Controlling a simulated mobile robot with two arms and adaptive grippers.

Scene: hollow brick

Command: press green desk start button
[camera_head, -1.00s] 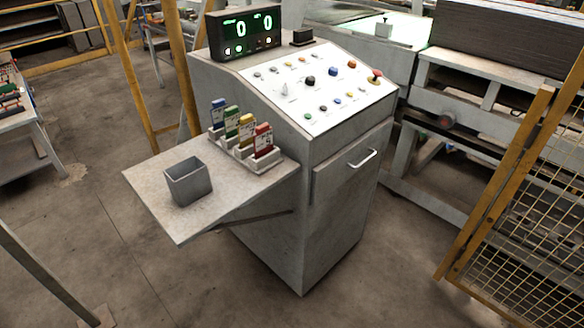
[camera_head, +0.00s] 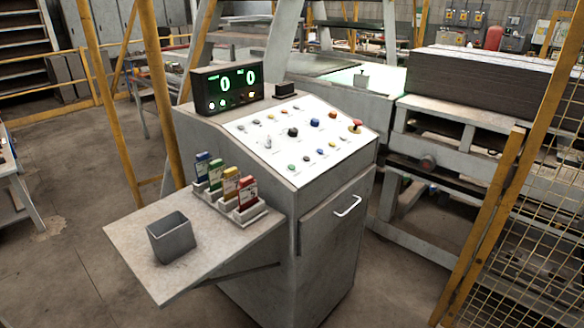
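The control desk (camera_head: 335,205) stands in the middle of the view, a grey cabinet with a sloped white button panel (camera_head: 345,127). A small green button (camera_head: 292,167) sits at the panel's lower left corner, near the front edge. Other buttons in red, orange, blue, yellow, black and grey are spread over the panel. A black display (camera_head: 228,87) with green digits reading 0 and 0 stands at the desk's back left. Neither of my grippers is in view.
A side shelf (camera_head: 130,238) juts out left of the desk, with a grey open bin (camera_head: 171,238) and a rack of coloured cards (camera_head: 238,212). A yellow mesh fence (camera_head: 520,230) stands at the right. Floor is clear in front left.

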